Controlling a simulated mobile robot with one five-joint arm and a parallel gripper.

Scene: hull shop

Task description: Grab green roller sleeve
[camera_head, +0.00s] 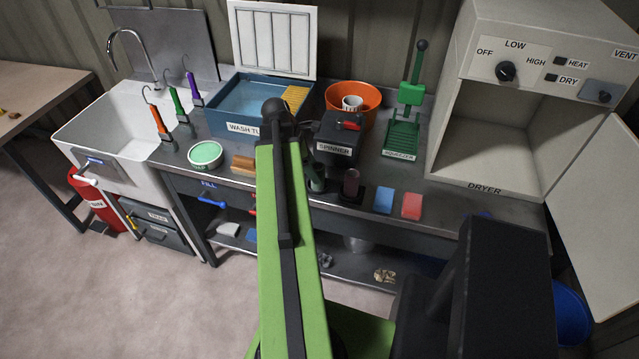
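A dark green cylinder (316,181), which looks like the green roller sleeve, stands on the metal bench just right of my green arm. It is small, dark and partly covered, so its full shape is unclear. A dark brown cylinder (351,184) stands upright on a black base to its right. My arm rises through the middle of the picture to a dark joint. My gripper is mostly hidden behind the arm; dark parts show close to the green cylinder, but I cannot make out the fingers or whether they touch it.
The spinner (338,146) is behind the cylinders, with an orange bowl (370,96) beyond. Blue (384,202) and red (411,206) blocks lie to the right. The wash tub (236,107) and sink (95,130) are left. The dryer's open door (590,215) juts out right.

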